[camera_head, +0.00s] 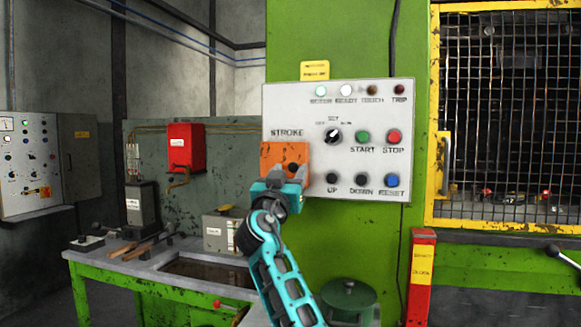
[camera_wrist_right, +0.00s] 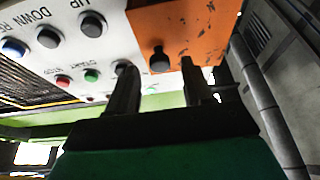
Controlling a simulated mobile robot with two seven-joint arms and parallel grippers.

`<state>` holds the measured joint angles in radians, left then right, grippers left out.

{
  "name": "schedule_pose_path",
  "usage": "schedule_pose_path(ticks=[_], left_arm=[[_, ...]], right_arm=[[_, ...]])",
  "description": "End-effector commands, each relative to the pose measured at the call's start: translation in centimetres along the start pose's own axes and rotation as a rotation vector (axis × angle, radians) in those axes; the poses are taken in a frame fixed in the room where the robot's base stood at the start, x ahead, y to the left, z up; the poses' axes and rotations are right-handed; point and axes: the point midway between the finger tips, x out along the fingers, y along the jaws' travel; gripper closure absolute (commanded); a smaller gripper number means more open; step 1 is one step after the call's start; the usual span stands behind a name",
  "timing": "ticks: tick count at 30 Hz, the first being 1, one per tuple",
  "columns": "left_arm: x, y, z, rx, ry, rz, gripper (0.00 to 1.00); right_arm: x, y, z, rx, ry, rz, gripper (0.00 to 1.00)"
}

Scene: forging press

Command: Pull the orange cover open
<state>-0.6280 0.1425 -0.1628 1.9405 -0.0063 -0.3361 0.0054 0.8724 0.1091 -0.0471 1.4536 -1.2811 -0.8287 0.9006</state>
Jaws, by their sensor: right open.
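The orange cover (camera_head: 279,157) is a flat, scuffed plate at the left side of the white control panel (camera_head: 310,97), under the word STROKE. It looks closed against the panel. A dark knob (camera_wrist_right: 160,60) stands out from the cover (camera_wrist_right: 186,25) in the wrist view. My right gripper (camera_head: 291,174) is in front of the cover's lower part. In the wrist view its two dark fingers (camera_wrist_right: 158,85) are apart, with the knob between them in the picture; I see no contact. The fingers hide part of the cover's lower edge in the head view. My left gripper is not in view.
Push buttons, including UP (camera_head: 331,179) and START (camera_head: 363,137), sit close right of the cover. A yellow-framed mesh guard (camera_head: 505,120) stands at the right. A green workbench (camera_head: 110,285) with tools is at lower left, and a red box (camera_head: 186,147) hangs behind.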

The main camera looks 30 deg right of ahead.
Motion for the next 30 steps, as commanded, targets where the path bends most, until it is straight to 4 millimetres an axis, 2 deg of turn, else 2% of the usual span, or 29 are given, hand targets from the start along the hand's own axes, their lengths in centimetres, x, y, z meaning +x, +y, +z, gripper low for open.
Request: schedule_pose_path(ticks=[4,13,27,30], left_arm=[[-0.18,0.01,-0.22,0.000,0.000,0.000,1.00],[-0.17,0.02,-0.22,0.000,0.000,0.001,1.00],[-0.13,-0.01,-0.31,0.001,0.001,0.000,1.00],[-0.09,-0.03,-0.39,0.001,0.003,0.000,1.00]], right_arm=[[1.11,0.06,-0.01,0.000,-0.001,0.001,0.49],[1.28,0.04,0.06,0.001,-0.001,0.000,0.49],[1.24,0.02,0.06,0.000,-0.001,0.000,0.93],[1.23,0.02,0.06,0.000,-0.001,0.000,1.00]])
